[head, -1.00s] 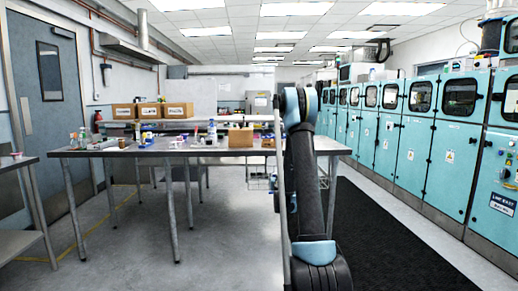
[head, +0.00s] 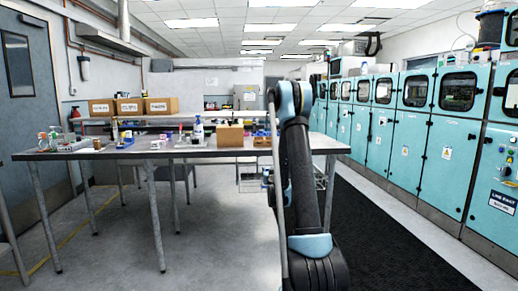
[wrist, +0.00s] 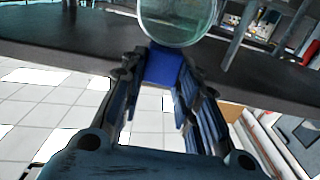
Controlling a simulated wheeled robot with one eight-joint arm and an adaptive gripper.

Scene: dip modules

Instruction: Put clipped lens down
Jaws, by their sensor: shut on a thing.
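In the wrist view, my gripper (wrist: 162,80) is shut on a blue clip (wrist: 163,65). A round, clear, greenish lens (wrist: 178,20) sits at the clip's far end, partly cut off by the top edge of the picture. The lens and clip are held in the air. In the head view, my arm stands upright in the middle; my gripper and the clipped lens do not show there. The steel table (head: 215,152) is ahead and to the left, with many small items on it.
On the table are a tan box (head: 229,136), a white bottle (head: 198,131) and several small things. Bare tabletop shows along its front edge. Three cardboard boxes (head: 130,106) stand on a bench behind. Teal cabinets (head: 427,140) line the right, beside a dark floor mat (head: 375,225).

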